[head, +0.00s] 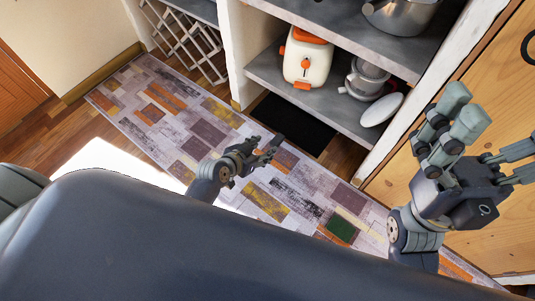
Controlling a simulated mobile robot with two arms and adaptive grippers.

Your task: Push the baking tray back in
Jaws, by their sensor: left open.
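I cannot make out a baking tray for certain. A flat black rectangle (294,122) shows low in the open cabinet, under the shelf; I cannot tell whether it is a tray or a dark recess. My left gripper (275,148) is open and empty over the patterned rug, just in front of that black rectangle and apart from it as far as I can see. My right gripper (492,122) is raised at the right, in front of the wooden door. Its fingers are spread, one partly cut by the picture edge, with nothing between them.
The cabinet shelf (262,72) holds a cream and orange toaster (307,58), a grey pot (368,78) and a white plate (382,110). A steel pot (400,14) stands above. A lattice rack (186,38) is at upper left. The patterned rug (205,130) is clear.

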